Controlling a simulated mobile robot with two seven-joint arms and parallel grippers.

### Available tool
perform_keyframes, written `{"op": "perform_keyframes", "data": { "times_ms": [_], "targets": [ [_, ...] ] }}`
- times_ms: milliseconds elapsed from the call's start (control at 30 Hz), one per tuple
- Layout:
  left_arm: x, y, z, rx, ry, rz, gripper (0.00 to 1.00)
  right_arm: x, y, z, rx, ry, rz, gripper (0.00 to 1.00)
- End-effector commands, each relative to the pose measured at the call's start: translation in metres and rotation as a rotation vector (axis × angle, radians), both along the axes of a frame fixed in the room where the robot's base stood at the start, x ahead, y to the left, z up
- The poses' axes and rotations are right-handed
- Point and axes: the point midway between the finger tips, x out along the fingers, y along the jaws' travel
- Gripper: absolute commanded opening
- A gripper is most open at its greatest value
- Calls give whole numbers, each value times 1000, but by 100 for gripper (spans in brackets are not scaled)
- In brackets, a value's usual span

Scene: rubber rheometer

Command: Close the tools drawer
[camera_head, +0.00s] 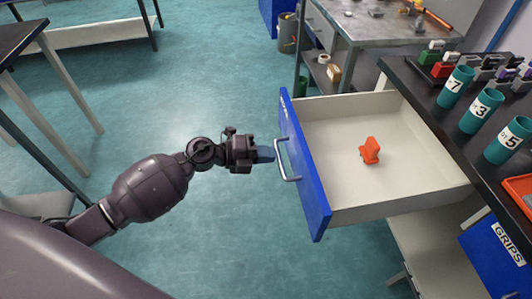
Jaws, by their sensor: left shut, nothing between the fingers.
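The drawer (335,112) is pulled out from under the dark bench on the right. It has a blue front (306,165) with a metal bar handle (285,160) and a pale interior. A small orange object (370,151) stands inside it. My left gripper (268,154) is shut and empty, just left of the handle. Its fingertips are at or very near the handle; I cannot tell whether they touch. My right gripper is not in view.
The dark bench top (425,108) bears several numbered teal cups (455,86) and an orange tray (522,190). A blue panel labelled GRIPS (490,255) is below it. A metal workbench (385,25) stands behind. Teal floor left of the drawer is clear.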

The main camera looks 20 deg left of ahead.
Motion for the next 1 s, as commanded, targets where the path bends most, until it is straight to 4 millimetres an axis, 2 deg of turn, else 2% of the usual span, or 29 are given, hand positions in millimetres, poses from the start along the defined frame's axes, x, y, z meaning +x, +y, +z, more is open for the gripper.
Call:
{"op": "perform_keyframes", "data": {
  "times_ms": [167,367,633,1000],
  "targets": [
    [7,-11,3,-1,-4,-3,0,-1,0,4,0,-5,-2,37],
    [29,-42,7,-2,-9,-2,0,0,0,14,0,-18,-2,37],
    [70,-104,6,-2,-8,-3,0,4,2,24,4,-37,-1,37],
    [127,-190,-1,-1,0,-4,0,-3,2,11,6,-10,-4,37]
  ]
}}
